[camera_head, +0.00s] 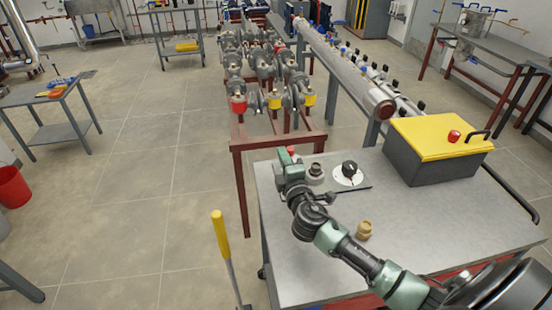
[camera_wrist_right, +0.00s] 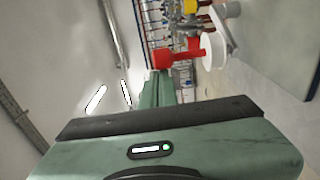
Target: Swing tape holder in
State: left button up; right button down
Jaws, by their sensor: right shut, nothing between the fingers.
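I cannot make out a tape holder for certain in either view. My right gripper (camera_head: 286,157) is over the far left corner of the grey workbench (camera_head: 290,235). Its green fingers (camera_wrist_right: 157,88) show together in the right wrist view, with nothing seen between them. Beyond them in that view are a red part (camera_wrist_right: 172,56) and a white round part (camera_wrist_right: 214,50); whether these belong to a tape holder I cannot tell. My left gripper is not in view.
A white dial with a black knob (camera_head: 349,170), a brass-coloured fitting (camera_head: 364,230) and a grey box with a yellow lid (camera_head: 440,137) are on the bench. A yellow-handled tool (camera_head: 218,235) stands at its left. Beyond is a red-framed valve stand (camera_head: 270,143).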

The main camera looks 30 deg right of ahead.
aim_at(292, 153)
jog(key=d+n+y, duration=0.1)
jog(key=s+d+y, duration=0.1)
jog(key=s+n+y+b, duration=0.1)
jog(key=y, duration=0.1)
jog(key=shift+d+f+n+t, duration=0.25)
jog(key=shift+d+n+t, duration=0.05)
jog(key=shift+d, duration=0.1)
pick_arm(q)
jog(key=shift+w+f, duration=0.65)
pick_arm(e)
jog(key=shift+s+d, duration=0.45)
jog(key=shift+d, duration=0.4)
